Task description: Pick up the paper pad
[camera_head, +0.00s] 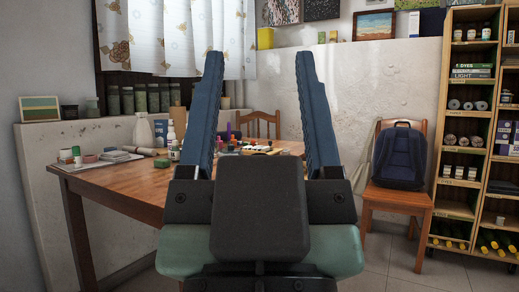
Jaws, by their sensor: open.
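My gripper (259,68) fills the middle of the head view, its two long blue fingers raised and spread wide apart. Nothing is between the fingers close by. Behind it stands a wooden table (130,185). At the table's left end lies a small stack of flat pale items (116,155), which may be the paper pad, but it is too small to tell. My gripper is apart from the table items and hides part of the table top.
Bottles, a white jug (142,131) and small paint pots crowd the table's back and left. A wooden chair with a dark blue backpack (399,155) stands right of the table. Tall wooden shelves (466,120) stand at the far right. Open tiled floor shows at the lower right.

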